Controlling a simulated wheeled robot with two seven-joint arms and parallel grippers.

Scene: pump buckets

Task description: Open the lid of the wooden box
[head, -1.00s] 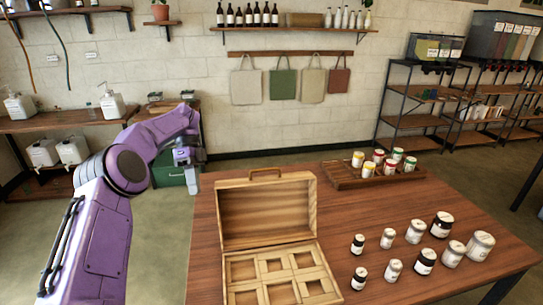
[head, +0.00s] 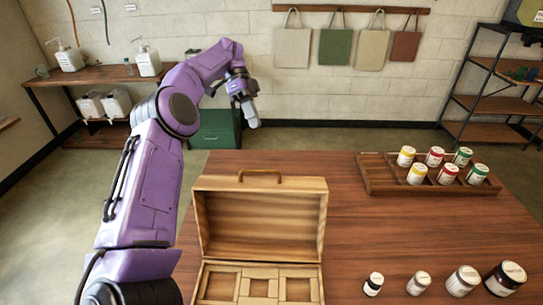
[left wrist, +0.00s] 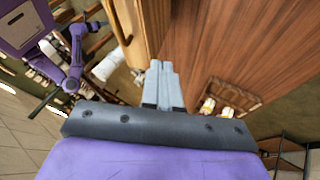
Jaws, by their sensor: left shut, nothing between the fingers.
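The wooden box (head: 262,225) stands on the table with its lid raised upright, handle (head: 261,175) at the top edge. Its compartment tray (head: 259,290) shows below the lid, cut off by the frame's bottom edge. My left gripper (head: 251,112) is above and behind the lid, to its upper left, apart from it. Its fingers also show in the left wrist view (left wrist: 162,85), shut together with nothing between them. A wooden surface (left wrist: 145,30), probably the box, lies just ahead of the fingers there. My right gripper is not in the head view.
A wooden rack (head: 430,185) with several jars stands at the table's back right. A row of jars (head: 462,280) stands right of the box. A green cabinet (head: 213,131) is on the floor behind. The table between rack and box is clear.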

